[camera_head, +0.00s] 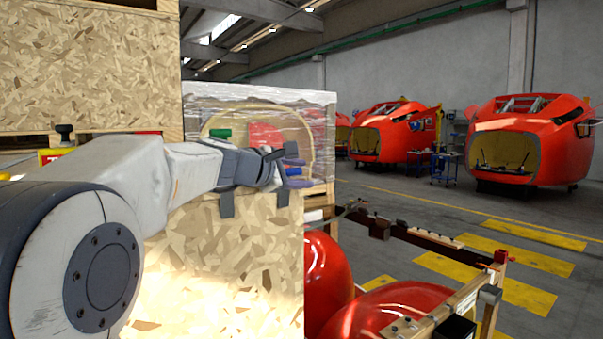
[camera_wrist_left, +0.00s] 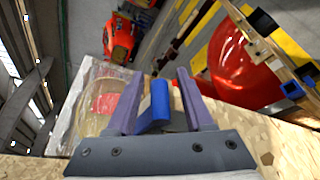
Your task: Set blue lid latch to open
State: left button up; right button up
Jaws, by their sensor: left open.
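The blue lid latch (camera_wrist_left: 160,97) shows in the left wrist view as a blue upright piece at the edge of the wooden crate. My left gripper (camera_wrist_left: 160,76) is open, with one purple finger on each side of the latch. I cannot tell whether either finger touches it. In the head view my left gripper (camera_head: 279,167) reaches across the crate's top edge from the left. Its fingers hide most of the latch there, and the latch's exact angle is unclear. My right gripper is in neither view.
The chipboard crate (camera_head: 250,250) fills the lower middle. Behind the gripper stands a plastic-wrapped load (camera_head: 320,125). Red shiny parts (camera_head: 400,305) in a wooden frame (camera_head: 440,310) lie to the right. Red train nosecones (camera_head: 525,130) stand farther back across open floor.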

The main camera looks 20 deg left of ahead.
pick_arm(q)
grip_shut()
dwell(1.3)
